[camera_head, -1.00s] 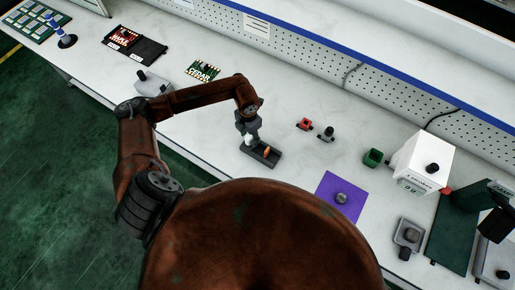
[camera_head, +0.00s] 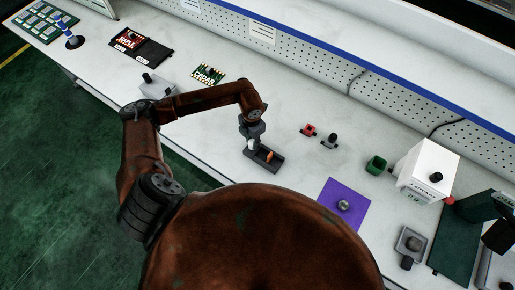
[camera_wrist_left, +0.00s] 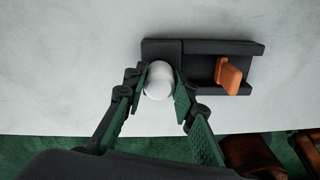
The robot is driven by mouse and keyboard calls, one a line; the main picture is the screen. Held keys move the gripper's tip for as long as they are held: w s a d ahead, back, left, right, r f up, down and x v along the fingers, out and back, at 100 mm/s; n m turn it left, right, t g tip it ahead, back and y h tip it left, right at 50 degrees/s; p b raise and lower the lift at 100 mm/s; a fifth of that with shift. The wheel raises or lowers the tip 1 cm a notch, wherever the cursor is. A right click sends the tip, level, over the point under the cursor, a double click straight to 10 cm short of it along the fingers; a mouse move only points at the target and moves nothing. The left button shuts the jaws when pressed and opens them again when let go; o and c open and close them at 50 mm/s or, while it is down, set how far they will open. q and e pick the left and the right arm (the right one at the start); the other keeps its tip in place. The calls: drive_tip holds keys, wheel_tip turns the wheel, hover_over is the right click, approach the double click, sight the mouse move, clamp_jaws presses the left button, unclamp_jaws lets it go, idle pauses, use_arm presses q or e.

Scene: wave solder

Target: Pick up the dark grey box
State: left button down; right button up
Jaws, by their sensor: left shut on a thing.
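The dark grey box (camera_head: 268,160) is a low open tray near the front of the white bench, below my left gripper. In the left wrist view the dark grey box (camera_wrist_left: 205,47) has a round white knob (camera_wrist_left: 159,81) at its left end and an orange piece (camera_wrist_left: 229,75) standing inside. My left gripper (camera_head: 250,143) points down at the knob end. In the left wrist view my left gripper (camera_wrist_left: 160,85) has its fingers on both sides of the white knob, shut on it. Whether the box is clear of the bench I cannot tell. My right gripper is not in view.
Small red (camera_head: 309,130) and grey (camera_head: 329,141) parts lie right of the box. Further right are a purple mat (camera_head: 332,208), a green cup (camera_head: 376,164) and a white box (camera_head: 428,168). Green boards (camera_head: 208,74) lie behind my arm. Bench between is bare.

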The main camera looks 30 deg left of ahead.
use_arm(q)
drive_tip(key=shift+r, duration=0.15)
drive_tip(key=shift+r, duration=0.6)
drive_tip(key=s+d+r+b, duration=0.2)
drive_tip(key=s+d+r, duration=0.4)
drive_tip(key=s+r, duration=0.5)
drive_tip(key=shift+s+r, duration=0.3)
drive_tip(key=shift+s, duration=0.55)
